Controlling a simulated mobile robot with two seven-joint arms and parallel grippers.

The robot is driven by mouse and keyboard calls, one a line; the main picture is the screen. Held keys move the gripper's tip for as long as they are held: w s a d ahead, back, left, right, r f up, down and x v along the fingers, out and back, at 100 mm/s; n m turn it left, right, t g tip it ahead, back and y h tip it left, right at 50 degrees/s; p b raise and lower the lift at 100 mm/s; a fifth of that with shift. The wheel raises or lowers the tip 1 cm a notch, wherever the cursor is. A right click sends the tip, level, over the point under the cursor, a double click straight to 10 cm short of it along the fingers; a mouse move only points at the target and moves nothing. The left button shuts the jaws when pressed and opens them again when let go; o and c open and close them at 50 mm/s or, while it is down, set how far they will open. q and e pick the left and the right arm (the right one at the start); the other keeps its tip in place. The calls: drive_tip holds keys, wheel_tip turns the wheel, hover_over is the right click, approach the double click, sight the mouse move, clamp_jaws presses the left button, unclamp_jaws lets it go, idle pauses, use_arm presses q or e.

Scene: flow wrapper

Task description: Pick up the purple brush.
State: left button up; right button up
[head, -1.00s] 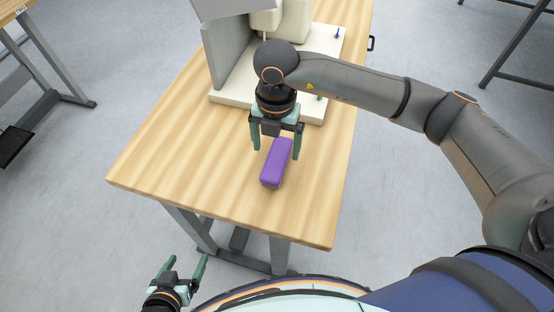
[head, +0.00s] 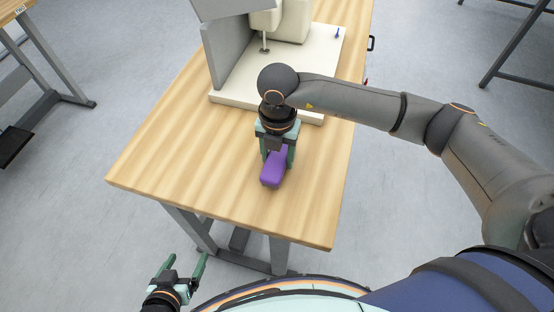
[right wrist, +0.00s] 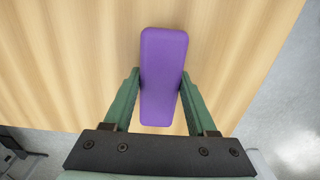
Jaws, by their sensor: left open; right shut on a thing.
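The purple brush (head: 272,174) lies on the wooden table, near its front edge, with its upper part hidden behind my right gripper in the head view. My right gripper (head: 277,160) points down over the brush and is shut on it. In the right wrist view the purple brush (right wrist: 163,70) stands between the two green fingers of my right gripper (right wrist: 160,95), which touch its sides. My left gripper (head: 187,266) is open and empty, low in front of the table and well away from the brush.
The wooden table (head: 180,150) is clear to the left of and in front of the brush. A machine with a cream base (head: 308,75) and a grey panel (head: 228,55) stands behind my right gripper. Another table (head: 25,22) is at the far left.

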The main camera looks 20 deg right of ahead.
clamp_jaws()
drive_tip(key=shift+r, duration=0.1)
drive_tip(key=shift+r, duration=0.55)
drive_tip(key=s+a+r, duration=0.1)
drive_tip(key=r, duration=0.1)
drive_tip(key=s+a+r, duration=0.1)
drive_tip(key=s+r, duration=0.1)
drive_tip(key=r, duration=0.1)
drive_tip(key=s+a+r, duration=0.1)
drive_tip(key=r, duration=0.2)
drive_tip(key=shift+s+a+r+p, duration=0.1)
drive_tip(key=shift+s+r+p, duration=0.15)
drive_tip(key=shift+p, duration=0.15)
drive_tip(key=s+a+r, duration=0.3)
drive_tip(key=s+a, duration=0.1)
drive_tip(key=s, duration=0.3)
drive_tip(key=shift+a+r, duration=0.15)
drive_tip(key=shift+a, duration=0.1)
